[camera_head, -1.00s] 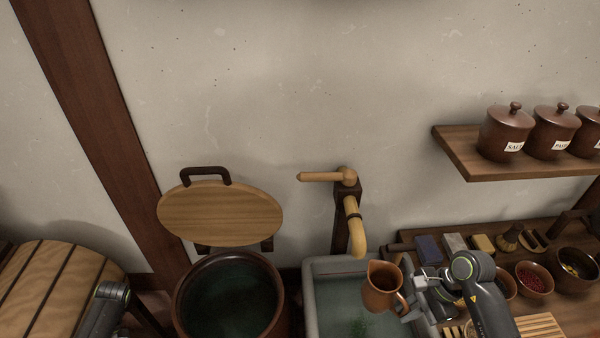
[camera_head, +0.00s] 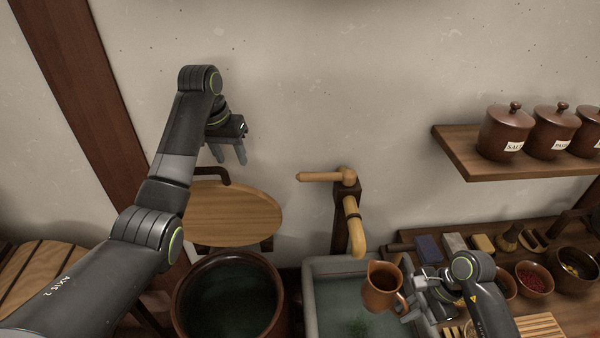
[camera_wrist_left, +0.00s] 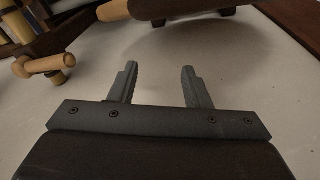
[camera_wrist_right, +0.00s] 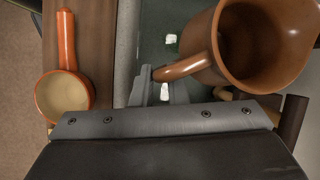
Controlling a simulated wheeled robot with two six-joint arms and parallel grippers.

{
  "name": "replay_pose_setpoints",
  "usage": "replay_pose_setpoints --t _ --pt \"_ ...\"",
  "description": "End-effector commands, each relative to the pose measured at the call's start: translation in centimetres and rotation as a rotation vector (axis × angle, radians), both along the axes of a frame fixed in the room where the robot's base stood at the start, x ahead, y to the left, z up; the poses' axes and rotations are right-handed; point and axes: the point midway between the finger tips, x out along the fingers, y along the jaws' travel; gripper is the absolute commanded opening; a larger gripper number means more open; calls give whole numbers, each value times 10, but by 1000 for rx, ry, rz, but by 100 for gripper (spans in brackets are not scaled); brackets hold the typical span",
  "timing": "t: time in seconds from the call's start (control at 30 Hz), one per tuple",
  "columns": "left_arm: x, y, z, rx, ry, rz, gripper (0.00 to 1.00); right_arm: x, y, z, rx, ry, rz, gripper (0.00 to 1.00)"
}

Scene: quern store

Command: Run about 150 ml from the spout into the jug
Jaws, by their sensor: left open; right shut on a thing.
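The brown jug (camera_head: 381,288) is upright over the right part of the stone basin, a little right of and below the spout. My right gripper (camera_head: 408,306) is shut on its handle; the right wrist view shows the jug (camera_wrist_right: 262,50) and the handle between the fingers (camera_wrist_right: 165,85). The wooden spout (camera_head: 354,232) points down, with no stream visible. Its tap lever (camera_head: 322,177) points left; it also shows in the left wrist view (camera_wrist_left: 45,66). My left gripper (camera_head: 229,151) is open and empty, raised before the wall, left of the lever and above the round lid.
The round wooden lid (camera_head: 238,214) stands tilted up behind the dark vat (camera_head: 188,318). The basin (camera_head: 311,300) stands beside it. Bowls and brushes crowd the counter (camera_head: 405,238) at right. A shelf with lidded jars (camera_head: 506,132) hangs above.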

Motion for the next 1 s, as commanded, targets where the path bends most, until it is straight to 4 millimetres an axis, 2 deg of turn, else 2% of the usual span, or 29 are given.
replay_pose_setpoints --t 0.03,0.07,0.1,0.2,0.6,0.8,1.0 --pt "-3 -41 18 -68 -23 -117 44 0 0 1 1 -2 1 0" --pt "-7 -64 28 -108 -42 -212 44 0 0 1 1 -2 1 0" --pt "-10 -79 33 -129 -64 -308 44 0 0 1 1 -2 1 0" --pt "-14 -94 39 -136 -117 -495 44 0 0 1 1 -2 1 0" --pt "-19 -113 44 -46 -316 -1085 44 0 0 1 1 -2 1 0" --pt "-20 -117 45 -13 -368 -1235 44 0 0 1 1 -2 1 0" --pt "-19 -122 36 -6 -380 -1271 44 0 0 1 1 -2 1 0"
